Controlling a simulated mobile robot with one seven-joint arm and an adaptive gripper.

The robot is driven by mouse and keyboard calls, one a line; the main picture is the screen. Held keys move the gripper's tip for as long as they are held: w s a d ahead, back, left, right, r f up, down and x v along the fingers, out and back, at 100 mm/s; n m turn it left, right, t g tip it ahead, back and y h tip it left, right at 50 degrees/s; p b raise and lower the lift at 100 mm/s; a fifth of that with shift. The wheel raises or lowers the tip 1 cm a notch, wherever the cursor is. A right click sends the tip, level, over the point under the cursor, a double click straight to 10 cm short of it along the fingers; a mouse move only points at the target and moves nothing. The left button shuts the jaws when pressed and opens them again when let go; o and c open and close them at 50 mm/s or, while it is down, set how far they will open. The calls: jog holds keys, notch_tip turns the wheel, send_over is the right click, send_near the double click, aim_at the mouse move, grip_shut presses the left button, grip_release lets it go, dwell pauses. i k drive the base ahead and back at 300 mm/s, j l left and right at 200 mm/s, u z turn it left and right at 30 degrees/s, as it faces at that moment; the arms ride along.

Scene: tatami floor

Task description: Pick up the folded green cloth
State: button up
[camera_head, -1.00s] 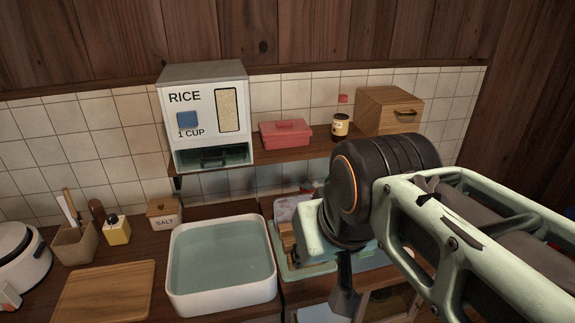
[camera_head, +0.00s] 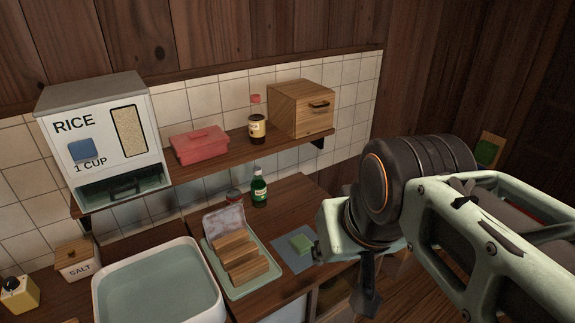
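My gripper (camera_head: 366,300) is at the lower middle right, to the right of the mat and seemingly nearer the camera. Only a dark finger part shows below my pale green wrist, so its opening is hidden. I see nothing held in it.
A pale green tray (camera_head: 262,289) with wooden blocks and a green bottle (camera_head: 259,188) stand left of and behind the mat. A water-filled basin (camera_head: 105,308) is further left. Above is a shelf (camera_head: 225,155) with a rice dispenser (camera_head: 104,135), red box (camera_head: 200,144) and wooden box (camera_head: 301,108).

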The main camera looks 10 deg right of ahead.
aim_at(301, 243)
jog(key=u, duration=1.75)
jog(key=z, duration=1.85)
jog(key=i+l+z, duration=0.35)
jog(key=i+u, duration=0.1)
jog(key=u, duration=0.2)
jog(key=i+j+u, duration=0.1)
jog(key=u, duration=0.2)
